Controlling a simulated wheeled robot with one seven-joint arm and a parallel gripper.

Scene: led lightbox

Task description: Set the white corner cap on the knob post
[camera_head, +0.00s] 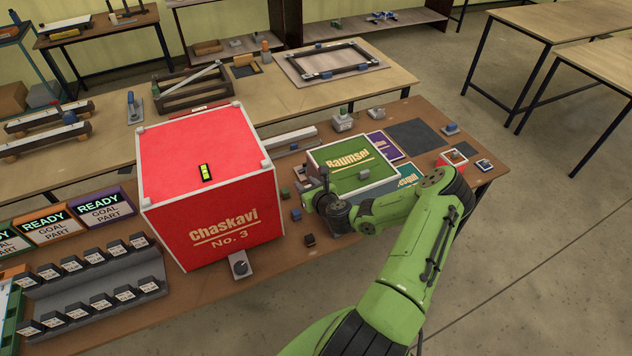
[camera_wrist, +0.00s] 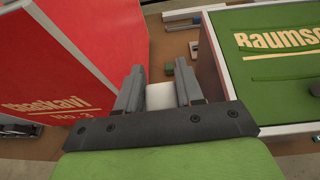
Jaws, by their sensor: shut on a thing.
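My gripper (camera_wrist: 160,78) is shut on the white corner cap (camera_wrist: 160,96), a small white block between the two dark fingers in the wrist view. In the head view my gripper (camera_head: 312,192) is between the large red lightbox (camera_head: 215,185) and the smaller green box (camera_head: 352,160), and the cap cannot be made out there. A grey piece with a dark round knob (camera_head: 240,267) stands at the foot of the red box's front, below its lettering. I cannot tell whether this is the knob post. The red box has white caps at several corners.
Small blocks, including a dark one (camera_head: 310,240), lie on the brown table. A grey rack (camera_head: 95,290) stands at the left.

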